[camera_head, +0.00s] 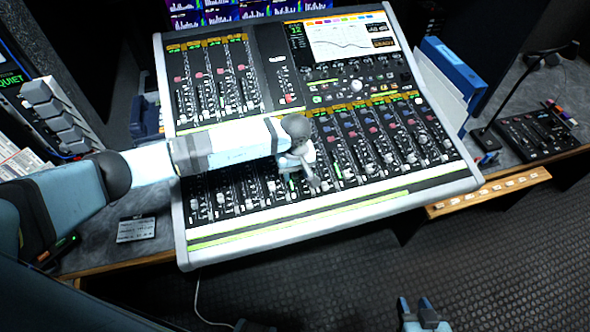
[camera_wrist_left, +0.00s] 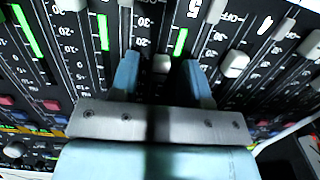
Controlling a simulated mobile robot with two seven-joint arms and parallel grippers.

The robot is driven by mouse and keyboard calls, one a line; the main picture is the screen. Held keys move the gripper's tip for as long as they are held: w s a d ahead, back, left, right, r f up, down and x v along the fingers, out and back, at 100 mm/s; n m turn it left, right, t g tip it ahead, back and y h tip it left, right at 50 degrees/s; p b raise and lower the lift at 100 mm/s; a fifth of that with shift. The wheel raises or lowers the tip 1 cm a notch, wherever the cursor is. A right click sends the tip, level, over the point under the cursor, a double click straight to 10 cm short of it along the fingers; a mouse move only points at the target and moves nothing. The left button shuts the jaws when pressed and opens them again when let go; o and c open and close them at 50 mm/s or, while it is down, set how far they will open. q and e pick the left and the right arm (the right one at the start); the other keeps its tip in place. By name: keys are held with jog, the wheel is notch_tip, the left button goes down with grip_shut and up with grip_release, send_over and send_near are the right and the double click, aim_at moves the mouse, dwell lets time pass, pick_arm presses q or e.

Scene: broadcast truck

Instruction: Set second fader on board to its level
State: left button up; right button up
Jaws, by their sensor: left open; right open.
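The mixing board (camera_head: 330,222) is a large sloped console with rows of white fader caps. My left gripper (camera_head: 314,184) reaches over its lower rows from the left. In the left wrist view, my left gripper (camera_wrist_left: 161,80) is open, its two blue fingers pointing at the panel. A small white fader cap (camera_wrist_left: 161,63) shows between the fingers, with a gap on each side. Whether this is the second fader I cannot tell. Another white cap (camera_wrist_left: 235,63) lies just right of the fingers. My right gripper (camera_head: 425,315) is open and empty, low over the floor.
Lit green strips (camera_wrist_left: 103,32) and printed scales run beside the faders. A screen (camera_head: 350,38) is at the board's top. A blue binder (camera_head: 455,65) stands behind its right side, and a small black panel (camera_head: 535,133) with a bent lamp lies at right.

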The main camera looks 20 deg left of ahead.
pick_arm(q)
grip_shut()
jog(key=shift+w+a+b, duration=0.4)
jog(key=shift+w+b, duration=0.25)
jog(key=shift+b, duration=0.35)
jog(key=shift+w+a, duration=0.15)
jog(key=shift+r, duration=0.15)
grip_release()
